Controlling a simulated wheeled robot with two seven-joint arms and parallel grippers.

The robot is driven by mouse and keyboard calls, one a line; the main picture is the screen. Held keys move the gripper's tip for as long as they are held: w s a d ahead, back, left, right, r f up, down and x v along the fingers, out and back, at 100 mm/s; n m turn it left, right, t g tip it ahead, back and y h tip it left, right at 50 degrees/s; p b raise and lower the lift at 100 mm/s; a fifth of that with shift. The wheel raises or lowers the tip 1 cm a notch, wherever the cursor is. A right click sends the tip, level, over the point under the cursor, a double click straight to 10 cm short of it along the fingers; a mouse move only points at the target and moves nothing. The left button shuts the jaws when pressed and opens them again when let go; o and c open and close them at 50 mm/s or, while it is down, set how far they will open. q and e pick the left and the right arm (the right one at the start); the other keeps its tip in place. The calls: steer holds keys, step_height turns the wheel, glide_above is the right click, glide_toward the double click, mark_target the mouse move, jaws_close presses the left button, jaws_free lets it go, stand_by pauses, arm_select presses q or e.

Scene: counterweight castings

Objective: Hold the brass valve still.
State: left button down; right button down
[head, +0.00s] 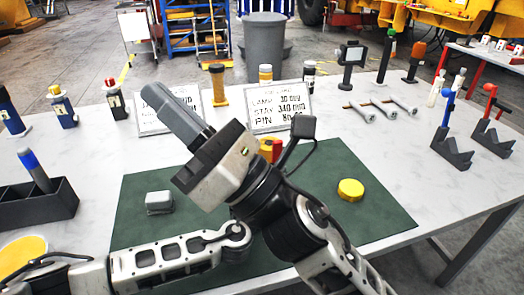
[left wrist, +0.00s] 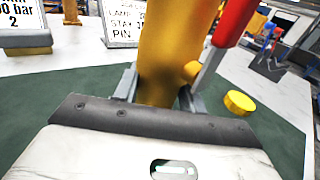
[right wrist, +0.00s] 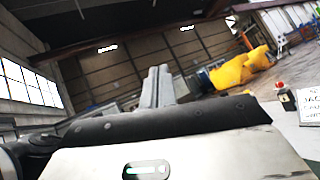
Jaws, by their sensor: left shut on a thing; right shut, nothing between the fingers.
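The brass valve (left wrist: 165,55) is a yellow upright body with a side stub and a red handle (left wrist: 235,20). In the left wrist view my left gripper (left wrist: 158,88) is shut on the body, one finger on each side. In the head view only a small red and yellow part of the valve (head: 270,150) shows behind my right arm, and my left gripper is hidden there. My right gripper (head: 158,98) is shut and empty, raised in front of the valve and pointing up and left. Its closed fingers (right wrist: 157,88) show in the right wrist view.
A green mat (head: 385,215) carries a grey block (head: 158,202) on the left and a yellow knob-like piece (head: 351,190) on the right. Sign plates (head: 280,112), a dark bin (head: 50,205), metal pins (head: 380,105) and V-shaped stands (head: 450,150) line the table. The mat's right side is mostly clear.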

steer(key=s+a+n+g+h, duration=0.3)
steer(key=s+a+n+g, duration=0.25)
steer(key=n+g, duration=0.5)
steer(key=s+a+n+g+h, duration=0.2)
steer(key=s+a+n+g, duration=0.3)
steer(key=n+g, duration=0.5)
step_height(320, 180, down, 12)
steer(key=s+r+n+t+h, duration=0.15)
steer(key=n+t+h, duration=0.25)
steer(key=n+h, duration=0.5)
steer(key=w+d+f+t+h, duration=0.3)
steer(key=w+t+h, duration=0.1)
steer(key=w, duration=0.1)
steer(key=w+d+f+t+h, duration=0.2)
steer(key=w+f+t+h, duration=0.1)
steer(key=w+h, duration=0.15)
steer(key=w+d+r+t+h, duration=0.5)
steer(key=w+d+r, duration=0.3)
steer(key=w, duration=0.2)
steer(key=shift+w+t, duration=0.3)
steer(key=shift+t, duration=0.25)
steer(key=shift+f+h, duration=0.1)
steer(key=shift+h, duration=0.15)
